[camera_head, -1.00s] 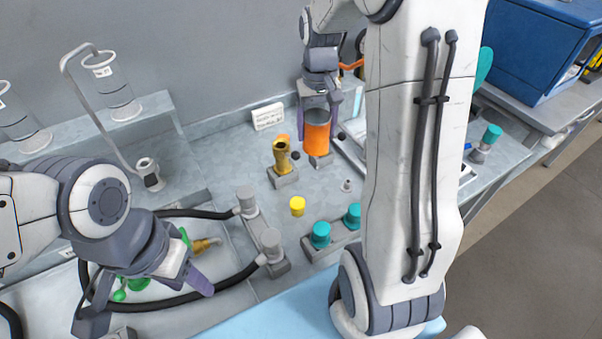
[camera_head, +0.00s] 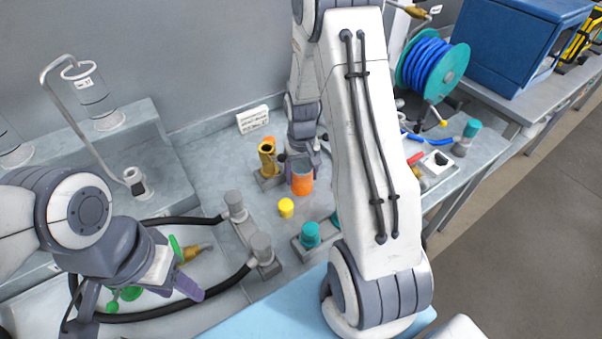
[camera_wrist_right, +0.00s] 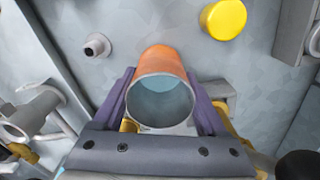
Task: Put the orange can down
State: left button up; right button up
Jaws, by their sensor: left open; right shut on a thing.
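The orange can (camera_head: 302,182) is an open-topped cylinder near the middle of the bench in the head view. In the right wrist view the can (camera_wrist_right: 162,88) sits between the two purple fingers, its open mouth facing the camera. My right gripper (camera_head: 302,165) is shut on it; the wrist view also shows this gripper (camera_wrist_right: 163,105). I cannot tell whether the can's bottom touches the bench. My left gripper (camera_head: 140,300) is open at the lower left, over the tray area, away from the can.
A brass fitting (camera_head: 267,160) stands left of the can. A yellow cap (camera_head: 286,207) lies in front of it, also in the wrist view (camera_wrist_right: 223,19). Teal-capped valves (camera_head: 310,235) stand nearer. A blue hose reel (camera_head: 436,68) is at the right. Bare bench (camera_head: 222,165) shows left.

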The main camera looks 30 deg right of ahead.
jog(key=shift+f, duration=0.2)
jog(key=o, duration=1.2)
jog(key=shift+r, duration=0.1)
